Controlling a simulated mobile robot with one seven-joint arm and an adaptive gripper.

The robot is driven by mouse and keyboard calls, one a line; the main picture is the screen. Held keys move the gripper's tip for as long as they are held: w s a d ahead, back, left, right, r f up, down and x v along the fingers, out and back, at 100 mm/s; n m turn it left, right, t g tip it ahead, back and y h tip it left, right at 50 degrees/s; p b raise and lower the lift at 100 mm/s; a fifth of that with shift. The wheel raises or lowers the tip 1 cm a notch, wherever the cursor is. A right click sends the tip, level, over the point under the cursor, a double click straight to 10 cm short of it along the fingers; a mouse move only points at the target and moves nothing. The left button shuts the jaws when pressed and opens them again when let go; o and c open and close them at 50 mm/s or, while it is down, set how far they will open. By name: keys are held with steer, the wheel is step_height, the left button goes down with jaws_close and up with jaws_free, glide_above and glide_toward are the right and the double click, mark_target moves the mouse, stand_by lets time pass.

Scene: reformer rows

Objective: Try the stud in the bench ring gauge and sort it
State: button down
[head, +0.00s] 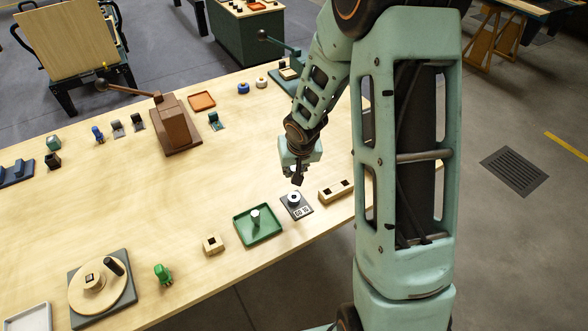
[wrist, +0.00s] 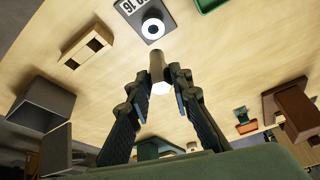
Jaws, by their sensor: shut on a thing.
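My gripper (wrist: 166,82) is shut on a grey metal stud (wrist: 157,66), whose near end shines white between the fingertips. In the head view my gripper (head: 297,177) hangs just above the ring gauge; the held stud cannot be made out clearly there. The ring gauge (head: 293,197) is a pale ring with a dark hole on a dark plate with a white label. It also shows in the wrist view (wrist: 153,28), where the stud's far end points toward it with a small gap.
A two-hole wooden block (head: 335,190) stands close right of the gauge, and a one-hole block (head: 213,244) lies left of the tray. A brown press-like fixture (head: 176,125) stands farther back. A turntable-like fixture (head: 97,287) is at front left. The middle of the bench is clear.

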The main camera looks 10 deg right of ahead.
steer(key=shift+f, duration=0.1)
steer(key=shift+f+b, duration=3.15)
steer(key=shift+b, duration=0.25)
steer(key=shift+f+b, duration=0.35)
steer(key=shift+b, duration=0.1)
steer(key=shift+b, duration=0.4)
steer(key=shift+r, duration=0.25)
stand_by(0.6)
steer(key=shift+f+b, duration=0.25)
steer(key=shift+b, duration=0.05)
stand_by(0.7)
steer(key=shift+r, duration=0.3)
stand_by(0.8)
steer(key=shift+f, duration=0.1)
stand_by(0.6)
